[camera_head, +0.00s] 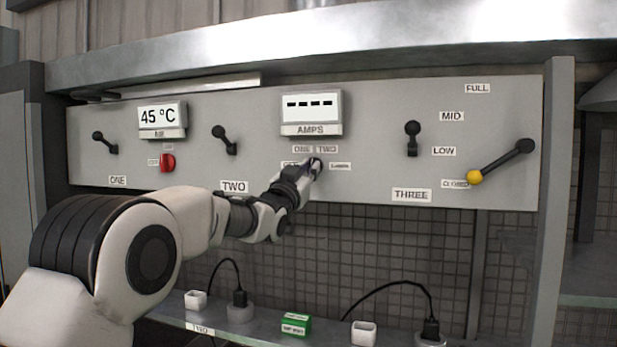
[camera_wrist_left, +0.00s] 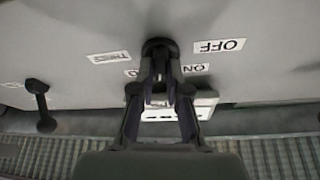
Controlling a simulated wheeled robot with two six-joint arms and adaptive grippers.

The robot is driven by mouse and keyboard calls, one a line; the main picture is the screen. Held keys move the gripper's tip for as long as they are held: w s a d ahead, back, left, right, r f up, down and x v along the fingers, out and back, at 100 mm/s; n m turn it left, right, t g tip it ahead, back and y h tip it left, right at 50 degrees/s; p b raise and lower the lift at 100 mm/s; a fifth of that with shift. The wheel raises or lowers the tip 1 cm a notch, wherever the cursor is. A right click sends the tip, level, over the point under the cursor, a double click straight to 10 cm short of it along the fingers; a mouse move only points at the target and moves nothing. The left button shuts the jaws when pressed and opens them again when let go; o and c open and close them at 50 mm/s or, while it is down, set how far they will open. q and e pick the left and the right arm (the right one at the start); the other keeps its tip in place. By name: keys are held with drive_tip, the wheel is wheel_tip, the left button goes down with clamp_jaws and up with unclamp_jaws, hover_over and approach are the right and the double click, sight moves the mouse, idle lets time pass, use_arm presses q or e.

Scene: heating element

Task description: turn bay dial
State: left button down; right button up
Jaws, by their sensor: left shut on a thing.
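The bay dial is a small dark knob (camera_head: 318,162) on the grey panel, below the display marked AMPS (camera_head: 310,107). Labels ONE and TWO sit above it, with one label on each side. My left gripper (camera_head: 310,171) reaches up to the dial from the lower left and is shut on it, hiding much of it. In the left wrist view the dial (camera_wrist_left: 157,45) shows as a dark round top between the fingertips (camera_wrist_left: 158,72). Labels reading OFF, ONE and THREE lie around it, upside down. Which label the dial points to is hidden. My right gripper is not in view.
Black levers ONE (camera_head: 105,142), TWO (camera_head: 224,140) and THREE (camera_head: 412,138) stand on the panel. A red knob (camera_head: 168,162) is under the 45 °C display (camera_head: 162,117). A yellow-tipped lever (camera_head: 500,162) points to CLOSED. Below is a shelf with plugs and a green block (camera_head: 296,324).

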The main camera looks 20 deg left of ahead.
use_arm(q)
drive_tip(key=shift+a+r+m+g+h, duration=0.15)
drive_tip(key=shift+m+h, duration=0.4)
drive_tip(key=shift+m, duration=0.65)
drive_tip(key=shift+d+r+m+g+h, duration=0.2)
drive_tip(key=shift+m+h, duration=0.35)
drive_tip(key=shift+m, duration=0.65)
drive_tip(key=c, duration=1.4)
unclamp_jaws()
drive_tip(key=shift+o, duration=1.2)
drive_tip(key=shift+f, duration=0.15)
drive_tip(key=shift+w+f, duration=0.15)
drive_tip(key=v, duration=1.2)
drive_tip(key=shift+a, duration=0.25)
